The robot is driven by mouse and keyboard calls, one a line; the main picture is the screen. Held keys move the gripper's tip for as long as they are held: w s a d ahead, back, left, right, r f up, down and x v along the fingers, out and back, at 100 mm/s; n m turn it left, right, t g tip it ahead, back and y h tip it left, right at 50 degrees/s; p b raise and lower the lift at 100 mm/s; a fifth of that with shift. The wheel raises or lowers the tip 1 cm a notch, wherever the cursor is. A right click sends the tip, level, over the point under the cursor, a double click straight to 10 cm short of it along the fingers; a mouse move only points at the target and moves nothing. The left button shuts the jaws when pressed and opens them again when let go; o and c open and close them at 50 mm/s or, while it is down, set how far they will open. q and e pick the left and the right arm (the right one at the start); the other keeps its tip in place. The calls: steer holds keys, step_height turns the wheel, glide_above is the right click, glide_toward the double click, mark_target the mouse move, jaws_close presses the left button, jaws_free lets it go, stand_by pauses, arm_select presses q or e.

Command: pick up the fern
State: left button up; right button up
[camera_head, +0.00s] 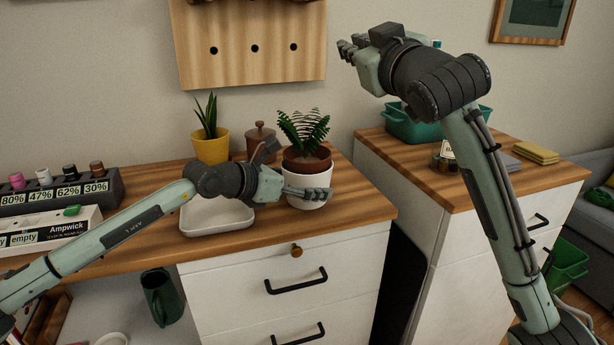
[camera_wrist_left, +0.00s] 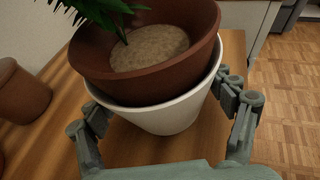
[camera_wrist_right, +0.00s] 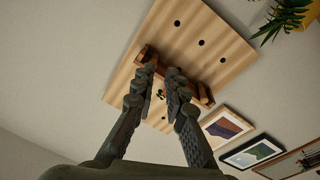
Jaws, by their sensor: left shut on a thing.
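The fern (camera_head: 304,130) is a green leafy plant in a brown pot (camera_head: 307,160), which sits inside a white pot (camera_head: 312,180) near the desk's right end. In the left wrist view the brown pot (camera_wrist_left: 150,75), its soil and the white pot (camera_wrist_left: 170,117) fill the upper middle; only some leaves (camera_wrist_left: 98,12) show. My left gripper (camera_head: 285,172) is shut on the white pot, one finger on each side. The pot is upright; I cannot tell whether its base touches the desk. My right gripper (camera_head: 350,52) is raised, open and empty, also in the right wrist view (camera_wrist_right: 161,75).
Left of the fern stand a yellow pot with a spiky plant (camera_head: 210,146) and a brown lidded jar (camera_head: 261,138). A white tray (camera_head: 216,218) lies below my left forearm. A wooden pegboard (camera_head: 250,40) hangs behind. A gap separates the desk from the right cabinet (camera_head: 450,195).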

mark_target(327, 149)
steer(key=s+d+f+m+g, duration=0.1)
steer(key=s+f+m+g, duration=0.2)
steer(key=f, duration=0.4)
steer(key=s+f+m+g, duration=0.2)
steer(key=f+m+g, duration=0.1)
steer(key=f, duration=0.5)
steer(key=shift+g, duration=0.3)
steer(key=x, duration=1.1)
steer(key=shift+w, duration=0.25)
steer(key=shift+c, duration=0.3)
jaws_close()
steer(key=shift+r, duration=0.15)
arm_select(q)
steer(key=shift+f, duration=0.1)
arm_select(e)
step_height(327, 149, up, 10)
